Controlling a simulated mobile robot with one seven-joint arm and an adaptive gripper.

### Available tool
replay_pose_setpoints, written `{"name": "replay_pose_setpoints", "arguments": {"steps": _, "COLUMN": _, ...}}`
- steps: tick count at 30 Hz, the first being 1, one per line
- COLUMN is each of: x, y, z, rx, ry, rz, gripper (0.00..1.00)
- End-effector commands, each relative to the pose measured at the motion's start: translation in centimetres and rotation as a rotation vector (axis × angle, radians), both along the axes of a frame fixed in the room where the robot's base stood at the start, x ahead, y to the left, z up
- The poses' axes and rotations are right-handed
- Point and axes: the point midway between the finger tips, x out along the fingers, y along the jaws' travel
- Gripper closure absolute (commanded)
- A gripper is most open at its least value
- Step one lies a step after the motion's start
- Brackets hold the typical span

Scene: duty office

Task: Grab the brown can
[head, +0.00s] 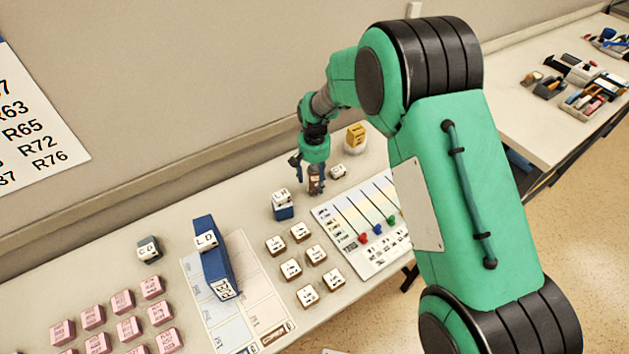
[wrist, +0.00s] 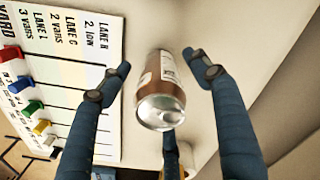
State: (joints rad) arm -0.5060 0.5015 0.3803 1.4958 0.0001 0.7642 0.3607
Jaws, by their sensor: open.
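The brown can (wrist: 168,72) has a brown and white side and a silver top with a pull tab, and this top faces the wrist camera. It also shows as a small brown shape (head: 315,183) on the table in the head view, partly hidden by my gripper. My gripper (wrist: 156,62) is open, with its blue fingers on either side of the can. Gaps show between the fingers and the can. In the head view my gripper (head: 311,172) is low over the table at the can.
A lane board (head: 362,225) with coloured sliders lies close beside the can. A small white-topped block (head: 338,171) and a yellow block (head: 355,138) stand behind it to the right. A blue block (head: 283,205) stands to the left. The wall runs behind the table.

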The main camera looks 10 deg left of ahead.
Motion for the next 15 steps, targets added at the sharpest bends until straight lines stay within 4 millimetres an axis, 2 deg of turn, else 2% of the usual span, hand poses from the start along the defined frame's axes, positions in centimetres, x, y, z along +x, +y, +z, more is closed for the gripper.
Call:
{"name": "replay_pose_setpoints", "arguments": {"steps": 6, "x": 0.00, "y": 0.00, "z": 0.01, "rx": 0.000, "ry": 0.000, "rz": 0.000, "gripper": 0.37}}
{"name": "replay_pose_setpoints", "arguments": {"steps": 8, "x": 0.00, "y": 0.00, "z": 0.01, "rx": 0.000, "ry": 0.000, "rz": 0.000, "gripper": 0.47}}
{"name": "replay_pose_setpoints", "arguments": {"steps": 15, "x": 0.01, "y": 0.00, "z": 0.01, "rx": 0.000, "ry": 0.000, "rz": 0.000, "gripper": 0.94}}
